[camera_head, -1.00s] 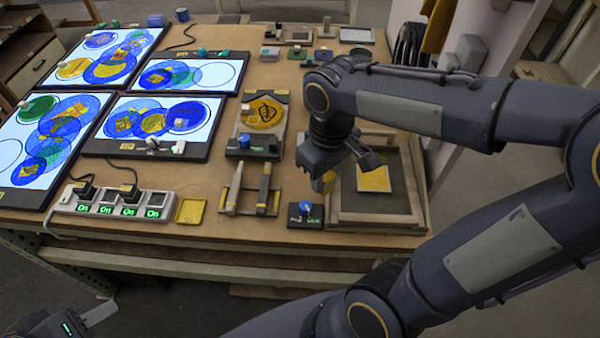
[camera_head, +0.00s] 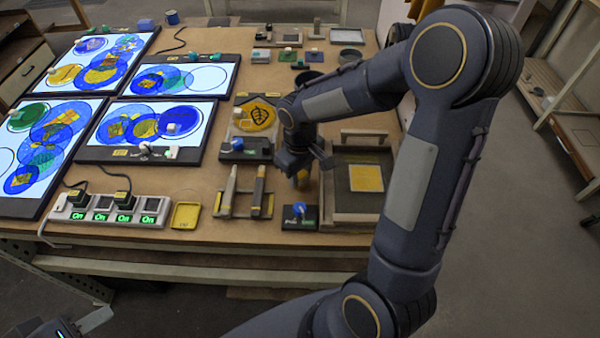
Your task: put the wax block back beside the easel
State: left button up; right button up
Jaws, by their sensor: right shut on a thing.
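My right gripper (camera_head: 302,168) is shut on a small yellowish block (camera_head: 303,179), seemingly the wax block. It is held just left of the wooden framed tray and mostly hidden by the gripper. The framed tray (camera_head: 378,203) holds a yellow square sheet (camera_head: 366,178). A board with a yellow leaf disc (camera_head: 258,117) stands left of the gripper. I cannot tell for sure which of these is the easel. My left gripper (camera_head: 90,322) shows only in part at the bottom left corner, off the table, and its jaw state is unclear.
A small blue-knobbed box (camera_head: 299,212) sits just below the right gripper. Two upright tools in a holder (camera_head: 242,195) stand to its left. A shallow yellow dish (camera_head: 185,215), a power strip (camera_head: 110,209) and lit panels with coloured glass (camera_head: 150,130) fill the left side.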

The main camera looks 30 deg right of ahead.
jog(key=shift+f, duration=0.2)
jog(key=o, duration=0.9)
jog(key=shift+o, duration=0.2)
jog(key=shift+r, duration=0.15)
notch_tip(320, 180, up, 11)
jog(key=s+a+r+m+t+y, duration=0.1)
jog(key=s+a+m+t+y, duration=0.1)
jog(key=s, duration=0.6)
jog(key=s+a+r+m+t+y, duration=0.1)
jog(key=s+a+m+t, duration=0.1)
jog(key=s, duration=0.6)
jog(key=shift+s+t+y, duration=0.4)
jog(key=shift+t, duration=0.4)
jog(key=shift+a, duration=0.1)
